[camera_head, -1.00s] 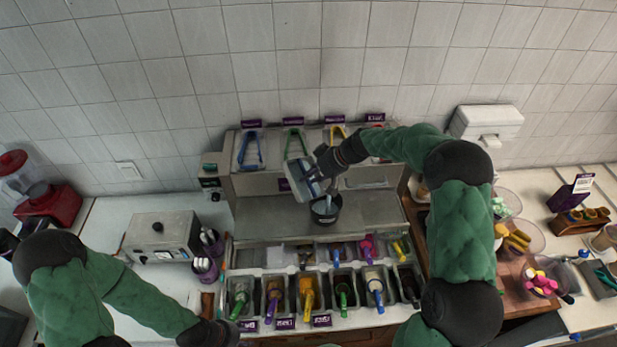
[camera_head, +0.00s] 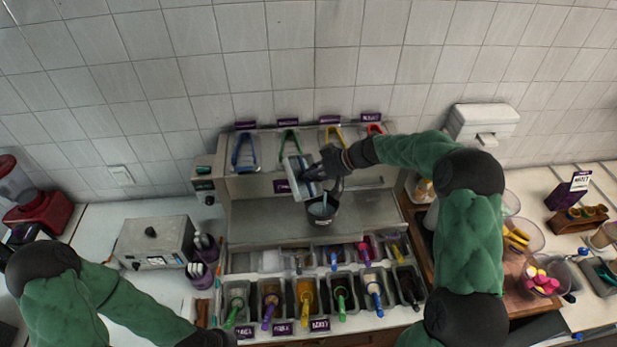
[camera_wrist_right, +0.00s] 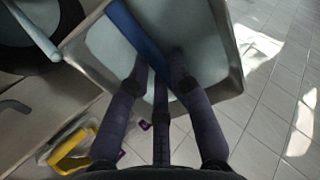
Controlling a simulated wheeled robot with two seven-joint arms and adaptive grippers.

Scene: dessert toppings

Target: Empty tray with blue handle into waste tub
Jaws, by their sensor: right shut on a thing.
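My right gripper (camera_head: 318,174) is shut on a pale grey tray (camera_head: 294,182), steeply tilted over the black waste tub (camera_head: 325,220). In the right wrist view the gripper's dark fingers (camera_wrist_right: 155,75) reach into the tray (camera_wrist_right: 225,60), and a blue handle (camera_wrist_right: 140,32) lies across it. The tray's inside looks pale; whether anything loose is left in it is unclear. The tub stands on the steel shelf, with something pale blue showing at its mouth. My left gripper (camera_head: 214,338) is at the bottom edge, mostly cut off.
Several topping trays with coloured handles stand in the front rack (camera_head: 270,318). A grey box appliance (camera_head: 155,240) stands left. The steel shelf (camera_head: 265,220) is bare beside the tub.

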